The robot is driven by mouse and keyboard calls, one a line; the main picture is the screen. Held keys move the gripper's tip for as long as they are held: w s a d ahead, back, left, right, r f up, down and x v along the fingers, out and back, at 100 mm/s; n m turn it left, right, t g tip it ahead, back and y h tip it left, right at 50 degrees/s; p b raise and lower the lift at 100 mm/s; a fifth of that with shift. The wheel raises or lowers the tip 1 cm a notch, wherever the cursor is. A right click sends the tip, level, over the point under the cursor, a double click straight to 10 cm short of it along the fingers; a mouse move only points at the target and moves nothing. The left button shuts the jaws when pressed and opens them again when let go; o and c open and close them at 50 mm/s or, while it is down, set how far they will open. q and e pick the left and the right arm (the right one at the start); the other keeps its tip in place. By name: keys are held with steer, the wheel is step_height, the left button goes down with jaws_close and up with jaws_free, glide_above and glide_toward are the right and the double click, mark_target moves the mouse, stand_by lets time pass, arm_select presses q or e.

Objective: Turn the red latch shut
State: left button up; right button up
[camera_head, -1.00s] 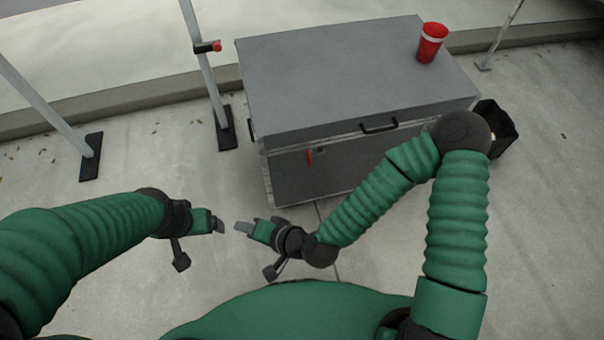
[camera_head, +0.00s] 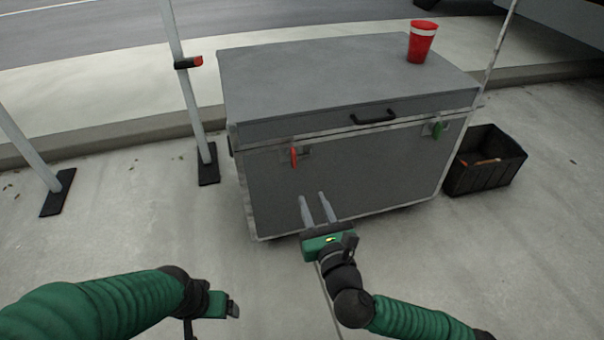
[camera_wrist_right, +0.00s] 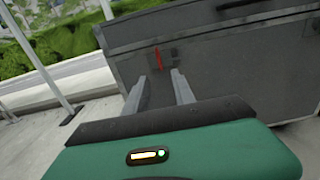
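The red latch (camera_head: 294,156) is on the front of a grey case (camera_head: 340,165), near its upper left, and hangs roughly upright. It also shows in the right wrist view (camera_wrist_right: 158,57), just beyond and between the fingertips. My right gripper (camera_head: 312,198) is open and empty, below the latch and in front of the case, fingers pointing up toward it; it shows open in the right wrist view too (camera_wrist_right: 158,80). My left gripper (camera_head: 232,308) is low at the front left, away from the case; its finger gap is not clear.
A green latch (camera_head: 438,129) is at the case's right, with a black handle (camera_head: 373,118) on the lid edge. A red cup (camera_head: 421,42) stands on the lid. A black crate (camera_head: 486,162) is at right. Stands (camera_head: 190,110) are at left. The ground in front is clear.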

steer(key=b+x, duration=0.1)
steer(key=x, duration=1.4)
steer(key=shift+a, duration=0.25)
steer(key=shift+w, duration=0.15)
steer(key=shift+c, duration=0.4)
jaws_close()
